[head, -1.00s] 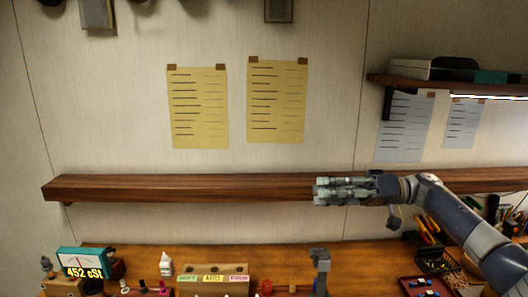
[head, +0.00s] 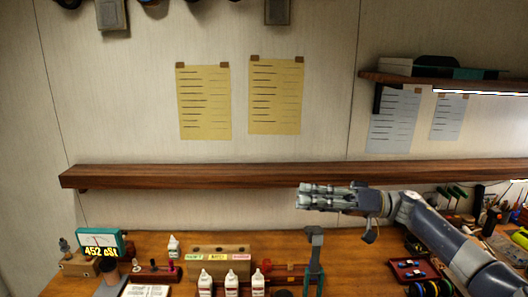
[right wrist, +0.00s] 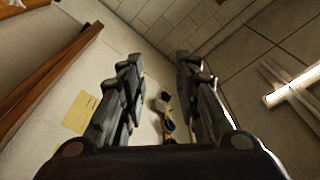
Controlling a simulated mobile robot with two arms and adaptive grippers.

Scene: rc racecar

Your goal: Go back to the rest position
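My right gripper (head: 312,197) reaches in from the right in the head view, just in front of and below the long wooden shelf. It points left, above the workbench (head: 215,242). In the right wrist view its two fingers (right wrist: 158,95) stand apart with nothing between them. My left gripper does not show in the head view.
On the bench stand a meter reading 452 cSt (head: 100,243), a wooden block with labels (head: 218,264), several white bottles (head: 231,285) and a grey stand (head: 315,262). A red tray (head: 412,270) lies at right. The long shelf (head: 250,176) spans the wall.

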